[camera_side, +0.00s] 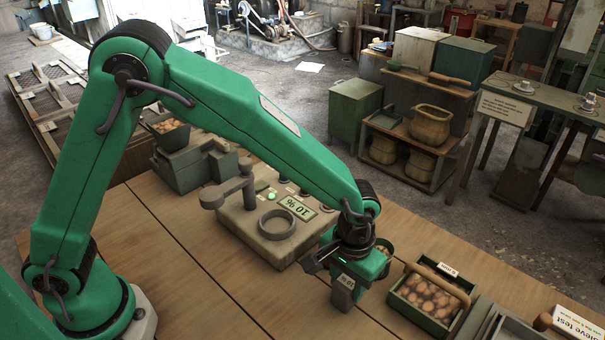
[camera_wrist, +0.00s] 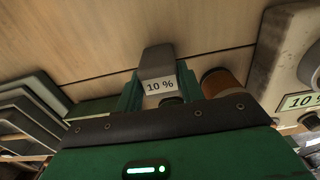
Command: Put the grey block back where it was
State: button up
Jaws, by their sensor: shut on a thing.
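My gripper (camera_side: 343,284) is over the front middle of the wooden bench, pointing down, and is shut on the grey block (camera_side: 342,299). The block has a white label reading 10 %. In the wrist view the grey block (camera_wrist: 158,58) sits between the green fingers of my gripper (camera_wrist: 160,90), label facing the camera. In the side view my gripper hides most of the block. I cannot tell whether its underside touches the bench.
A grey unit (camera_side: 262,236) with a round ring and a 10 % plate stands behind-left. A small round pot (camera_side: 385,247) is close behind my gripper. A green crate (camera_side: 408,307) of brown round things stands to the right. Bench boards at front left are clear.

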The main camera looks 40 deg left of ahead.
aim_at(347, 282)
jog(key=shift+f, duration=0.1)
jog(key=o, duration=1.2)
jog(key=shift+c, duration=0.2)
notch_tip(347, 282, up, 12)
jog(key=shift+r, duration=0.2)
